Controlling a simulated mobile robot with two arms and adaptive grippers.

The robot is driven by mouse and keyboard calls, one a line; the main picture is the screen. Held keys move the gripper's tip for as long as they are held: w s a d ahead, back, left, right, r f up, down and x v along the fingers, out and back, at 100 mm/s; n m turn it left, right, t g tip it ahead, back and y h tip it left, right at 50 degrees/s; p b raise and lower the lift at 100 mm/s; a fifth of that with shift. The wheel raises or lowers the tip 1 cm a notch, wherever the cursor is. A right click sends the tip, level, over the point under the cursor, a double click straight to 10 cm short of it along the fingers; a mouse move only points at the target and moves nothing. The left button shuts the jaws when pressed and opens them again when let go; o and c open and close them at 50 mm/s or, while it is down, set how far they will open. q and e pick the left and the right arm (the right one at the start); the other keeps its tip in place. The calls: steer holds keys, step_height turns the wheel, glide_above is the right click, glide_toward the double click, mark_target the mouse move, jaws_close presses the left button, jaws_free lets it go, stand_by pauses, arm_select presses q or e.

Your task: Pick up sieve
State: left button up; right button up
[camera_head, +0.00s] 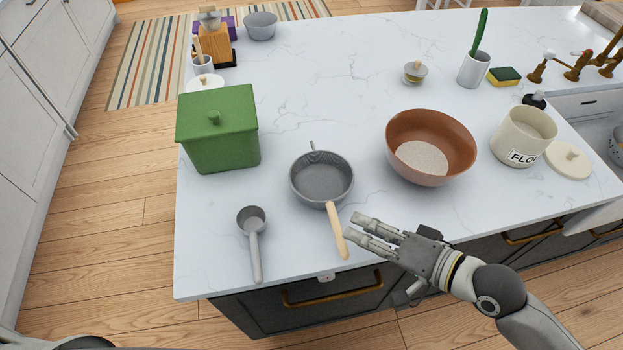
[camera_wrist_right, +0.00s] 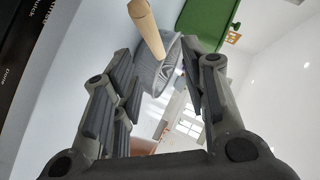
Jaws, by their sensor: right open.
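The sieve (camera_head: 321,178) is a grey mesh bowl with a light wooden handle (camera_head: 338,231). It rests on the marble counter, with its handle pointing toward the front edge. My right gripper (camera_head: 353,225) is open and empty, just right of the handle, with its fingertips pointing at it. In the right wrist view, the sieve's mesh (camera_wrist_right: 156,68) and its handle (camera_wrist_right: 147,28) show beyond the two spread fingers (camera_wrist_right: 160,62). Whether a finger touches the handle cannot be told. My left gripper is not in view.
A grey ladle-like scoop (camera_head: 253,240) lies left of the sieve. A green lidded box (camera_head: 222,140) stands behind it. A brown bowl (camera_head: 455,140) and a flour canister (camera_head: 508,140) stand to the right. The counter's middle is mostly clear.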

mark_target(334, 215)
steer(key=shift+p+x, duration=0.3)
steer(key=shift+x, duration=0.95)
steer(key=p+x, duration=0.1)
steer(key=x, duration=0.4)
steer(key=shift+w+f+p, duration=0.2)
steer(key=shift+w+p, duration=0.1)
steer(key=shift+w+a+f, duration=0.25)
steer(key=shift+a, duration=0.05)
steer(key=shift+d, duration=0.1)
steer(key=shift+c, duration=1)
steer(key=c, duration=0.5)
jaws_close()
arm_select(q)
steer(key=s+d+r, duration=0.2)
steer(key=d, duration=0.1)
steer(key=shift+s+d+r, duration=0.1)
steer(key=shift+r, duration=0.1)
